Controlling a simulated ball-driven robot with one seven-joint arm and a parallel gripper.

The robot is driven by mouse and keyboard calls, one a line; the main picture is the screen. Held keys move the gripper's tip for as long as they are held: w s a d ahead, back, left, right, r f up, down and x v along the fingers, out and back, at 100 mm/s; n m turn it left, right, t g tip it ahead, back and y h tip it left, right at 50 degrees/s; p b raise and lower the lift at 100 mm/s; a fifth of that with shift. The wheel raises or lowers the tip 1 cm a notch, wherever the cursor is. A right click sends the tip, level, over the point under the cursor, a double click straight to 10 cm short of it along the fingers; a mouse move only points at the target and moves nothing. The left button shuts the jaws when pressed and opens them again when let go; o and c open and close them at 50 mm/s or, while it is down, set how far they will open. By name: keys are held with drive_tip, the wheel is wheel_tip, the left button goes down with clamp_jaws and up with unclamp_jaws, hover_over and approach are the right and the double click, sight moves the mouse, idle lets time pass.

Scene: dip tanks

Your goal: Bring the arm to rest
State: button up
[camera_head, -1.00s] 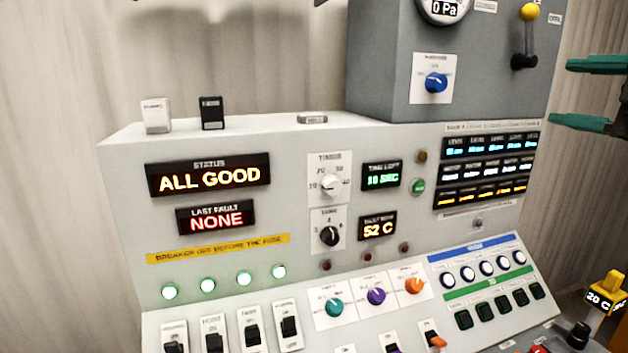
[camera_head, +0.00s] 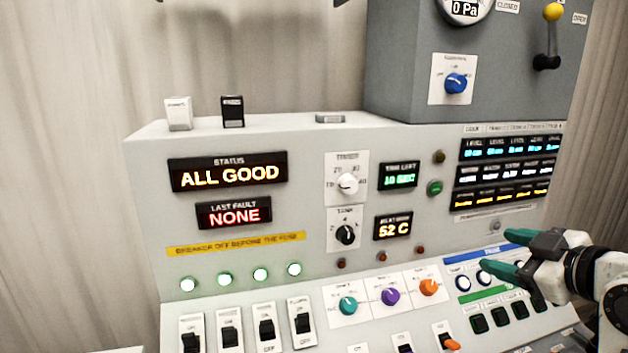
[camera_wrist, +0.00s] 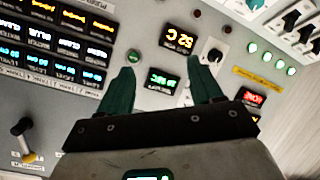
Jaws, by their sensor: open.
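My gripper (camera_head: 515,257) is at the lower right of the head view, in front of the right part of the control panel (camera_head: 146,205). Its two teal fingers point left and stand apart with nothing between them. In the wrist view my gripper (camera_wrist: 163,90) shows both fingers spread, with the panel's displays beyond. The gripper and wrist cover part of the blue-striped button row. Whether the fingers touch the panel cannot be told.
The status display (camera_head: 228,172) reads ALL GOOD and the last fault display (camera_head: 234,213) reads NONE. A grey cabinet with a blue knob (camera_head: 456,83) and a yellow-tipped lever (camera_head: 551,35) rises above. Switches (camera_head: 266,333) and coloured knobs (camera_head: 390,296) line the lower slope.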

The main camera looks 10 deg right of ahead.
drive_tip(key=s+a+f+m+g, duration=0.1)
drive_tip(key=s+a+f+g, duration=0.1)
drive_tip(key=f, duration=0.6)
drive_tip(key=s+a+f+m+g, duration=0.2)
drive_tip(key=s+a+f, duration=0.2)
drive_tip(key=f, duration=0.5)
drive_tip(key=s+a+f+m+g, duration=0.2)
drive_tip(key=s+a+f, duration=0.2)
drive_tip(key=f, duration=0.5)
drive_tip(key=shift+a+g+y, duration=0.3)
drive_tip(key=shift+a, duration=0.2)
drive_tip(key=s+a+f+m+g+h, duration=0.1)
drive_tip(key=s+f+g, duration=0.2)
drive_tip(key=s+f, duration=0.3)
drive_tip(key=s+a+f+m+g, duration=0.1)
drive_tip(key=s+f+g, duration=0.2)
drive_tip(key=s, duration=1)
wheel_tip(320, 180, down, 4)
drive_tip(key=shift+s+a+r+m+h, duration=0.2)
drive_tip(key=shift+a+r+m+h, duration=0.05)
drive_tip(key=shift+m+h, duration=0.15)
